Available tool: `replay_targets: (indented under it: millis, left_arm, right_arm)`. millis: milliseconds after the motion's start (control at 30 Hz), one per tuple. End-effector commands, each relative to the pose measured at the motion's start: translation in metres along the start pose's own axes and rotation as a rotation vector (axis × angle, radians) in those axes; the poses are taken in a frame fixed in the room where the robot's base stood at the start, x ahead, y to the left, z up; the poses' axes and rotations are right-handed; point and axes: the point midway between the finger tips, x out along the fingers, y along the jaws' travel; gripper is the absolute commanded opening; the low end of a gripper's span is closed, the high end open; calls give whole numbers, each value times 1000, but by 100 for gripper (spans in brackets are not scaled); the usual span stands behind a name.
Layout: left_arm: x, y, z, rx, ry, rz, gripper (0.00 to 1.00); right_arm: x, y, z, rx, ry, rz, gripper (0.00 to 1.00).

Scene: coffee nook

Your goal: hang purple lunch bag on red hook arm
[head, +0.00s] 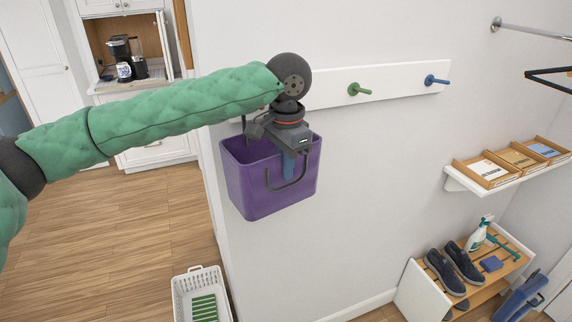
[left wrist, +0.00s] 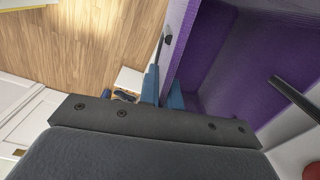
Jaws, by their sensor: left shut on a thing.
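The purple lunch bag (head: 258,190) is an open-topped box with dark handles, held upright in the air in front of the white wall. My left gripper (head: 289,165) is above it, its blue fingers pointing down and shut on the bag's wall. In the left wrist view the purple bag (left wrist: 215,75) fills the right, with its wall between the blue fingers (left wrist: 163,90). The red hook arm is hidden in the head view behind my arm and gripper. A red rounded thing (left wrist: 312,171), perhaps its end, shows at the lower right corner of the left wrist view.
The white wall rail (head: 400,84) carries a green hook arm (head: 358,90) and a blue one (head: 434,80), both bare. A white basket (head: 201,295) stands on the floor below. A shelf with trays (head: 505,166) and a shoe bench (head: 468,270) are at right.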

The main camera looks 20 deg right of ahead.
Motion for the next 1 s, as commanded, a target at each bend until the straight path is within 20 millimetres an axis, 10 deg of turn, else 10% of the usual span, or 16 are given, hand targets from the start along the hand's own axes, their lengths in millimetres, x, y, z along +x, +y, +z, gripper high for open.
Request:
replay_targets:
  millis: [267, 400, 800, 1000]
  left_arm:
    - [0, 0, 0, 0, 0, 0, 0]
    - [0, 0, 0, 0, 0, 0, 31]
    - [-10, 0, 0, 0, 2, -2, 31]
    - [-39, 0, -1, 0, 2, -3, 31]
  right_arm:
    - [0, -3, 3, 1, -4, -3, 42]
    - [0, -4, 3, 1, -4, -3, 42]
    - [5, -1, 3, 0, -11, -1, 42]
    - [-6, -4, -32, 3, 12, -4, 42]
